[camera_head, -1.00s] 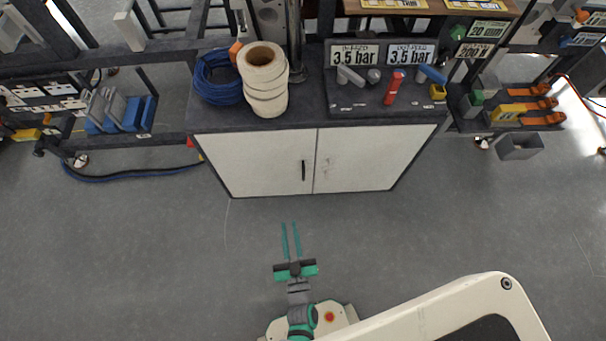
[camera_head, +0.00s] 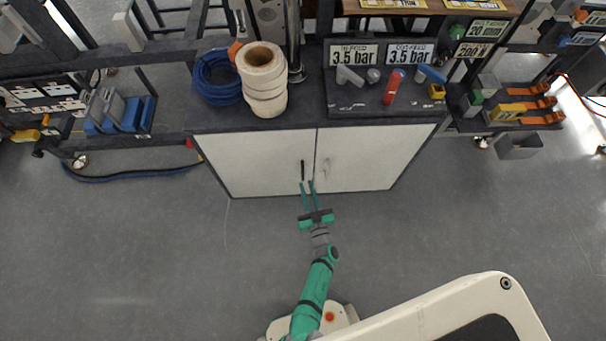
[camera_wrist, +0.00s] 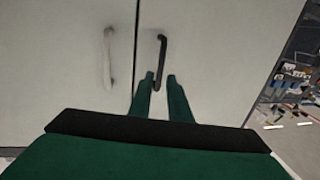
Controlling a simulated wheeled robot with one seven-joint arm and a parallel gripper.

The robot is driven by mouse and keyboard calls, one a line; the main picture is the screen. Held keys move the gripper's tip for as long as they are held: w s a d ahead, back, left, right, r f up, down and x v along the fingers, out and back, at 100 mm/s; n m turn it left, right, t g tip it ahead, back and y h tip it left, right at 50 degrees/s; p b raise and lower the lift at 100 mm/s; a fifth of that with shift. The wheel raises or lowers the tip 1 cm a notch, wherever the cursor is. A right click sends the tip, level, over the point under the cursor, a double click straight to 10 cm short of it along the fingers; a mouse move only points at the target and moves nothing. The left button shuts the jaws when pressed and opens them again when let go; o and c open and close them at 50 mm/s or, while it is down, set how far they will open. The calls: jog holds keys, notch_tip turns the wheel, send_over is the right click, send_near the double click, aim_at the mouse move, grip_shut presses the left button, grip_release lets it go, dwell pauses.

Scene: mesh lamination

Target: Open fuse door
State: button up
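A cabinet under the bench has two pale doors, a left door (camera_head: 255,165) and a right door (camera_head: 365,155), both shut. No label shows which is the fuse door. The left door has a black upright handle (camera_head: 303,168); the right has a pale handle (camera_head: 325,168). My gripper (camera_head: 307,183) is open at the lower end of the black handle. In the wrist view the black handle (camera_wrist: 162,48) runs down between the spread fingertips of my gripper (camera_wrist: 160,77), and the pale handle (camera_wrist: 108,60) is to the left. Contact cannot be told.
The bench top (camera_head: 310,110) above the doors holds white rolls (camera_head: 262,85), blue cable (camera_head: 215,80) and a panel with a red lever (camera_head: 393,88). Grey floor (camera_head: 140,240) before the cabinet is clear. A grey bin (camera_head: 518,146) stands at right.

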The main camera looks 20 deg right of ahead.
aim_at(303, 176)
jog(key=w, duration=0.6)
jog(key=shift+w+d, duration=0.2)
jog(key=shift+w, duration=0.15)
jog(key=shift+s, duration=0.15)
jog(key=shift+d, duration=0.1)
jog(key=shift+c, duration=0.3)
grip_shut()
